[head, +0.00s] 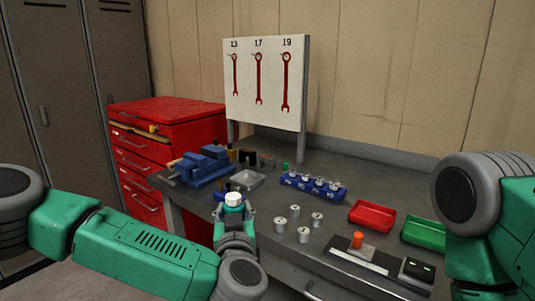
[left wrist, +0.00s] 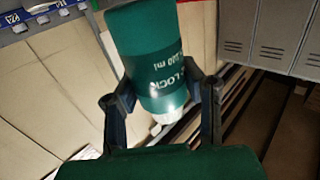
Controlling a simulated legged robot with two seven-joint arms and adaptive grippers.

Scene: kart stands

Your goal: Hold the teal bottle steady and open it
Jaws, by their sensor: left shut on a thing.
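The teal bottle (head: 235,209) with a white cap (head: 234,198) is held upright in my left gripper (head: 235,216), just in front of the bench's front edge. In the left wrist view the teal bottle (left wrist: 145,50) fills the space between the two dark fingers of my left gripper (left wrist: 160,95), with white lettering on its side. A white part (left wrist: 166,115) shows at its lower end there. The cap looks seated on the bottle. My right arm enters at the right edge of the head view, but its gripper is out of view.
The grey bench (head: 335,215) holds a blue vise (head: 203,165), a metal tray (head: 246,180), a blue socket rack (head: 313,186), several loose sockets (head: 281,225), a red tray (head: 372,216) and a green tray (head: 424,232). A red tool cabinet (head: 168,115) stands at left.

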